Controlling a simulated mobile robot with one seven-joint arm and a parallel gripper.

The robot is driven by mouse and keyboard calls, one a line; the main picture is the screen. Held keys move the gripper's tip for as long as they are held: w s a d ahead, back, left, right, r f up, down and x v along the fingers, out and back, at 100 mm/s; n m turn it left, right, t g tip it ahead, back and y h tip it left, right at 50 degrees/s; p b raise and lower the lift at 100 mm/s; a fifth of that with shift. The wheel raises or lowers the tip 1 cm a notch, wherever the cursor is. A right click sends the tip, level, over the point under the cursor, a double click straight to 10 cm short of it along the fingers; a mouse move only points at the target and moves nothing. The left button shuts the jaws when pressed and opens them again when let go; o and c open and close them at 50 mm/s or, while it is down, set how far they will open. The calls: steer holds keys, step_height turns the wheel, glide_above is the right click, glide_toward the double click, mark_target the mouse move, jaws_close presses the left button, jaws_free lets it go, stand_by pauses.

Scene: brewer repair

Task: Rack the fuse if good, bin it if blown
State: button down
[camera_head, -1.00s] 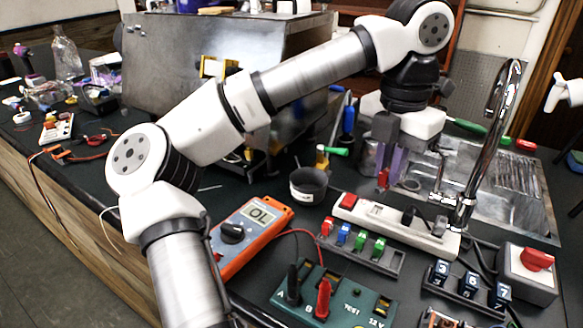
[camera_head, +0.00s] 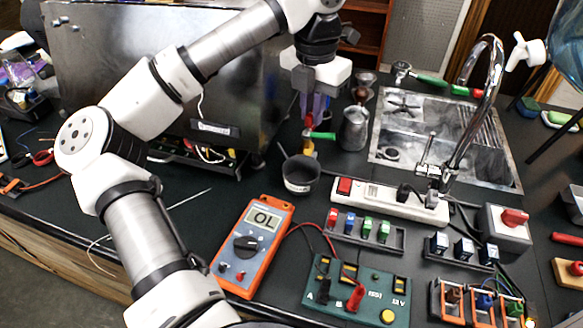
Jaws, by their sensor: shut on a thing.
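My gripper (camera_head: 309,113), with purple-grey fingers, is shut on a small red fuse (camera_head: 308,122). It holds the fuse above and behind the dark round cup (camera_head: 298,176), apart from it. The orange multimeter (camera_head: 252,246) lies on the counter, and its display reads OL. The fuse rack (camera_head: 393,240) stands right of it with a red, a blue and two green fuses in a row. The green test board (camera_head: 345,284) has one black and one red plug in it. I cannot see inside the cup well.
A white power strip (camera_head: 385,201) lies behind the rack. A green-handled tool (camera_head: 320,135) and a metal pitcher (camera_head: 354,128) are near my gripper. The sink (camera_head: 440,160) and tap are at right, the metal brewer body (camera_head: 160,70) at left. Counter left of the meter is mostly clear.

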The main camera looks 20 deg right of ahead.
mark_target(312, 129)
step_height(312, 129, down, 6)
steer(key=b, duration=0.3)
steer(key=shift+b, duration=0.3)
steer(key=shift+s, duration=0.1)
steer(key=c, duration=1.4)
jaws_free()
steer(key=shift+o, duration=0.2)
steer(key=shift+r, duration=0.1)
step_height(312, 129, up, 14)
steer(key=shift+f+b, duration=0.15)
steer(key=shift+b, duration=0.6)
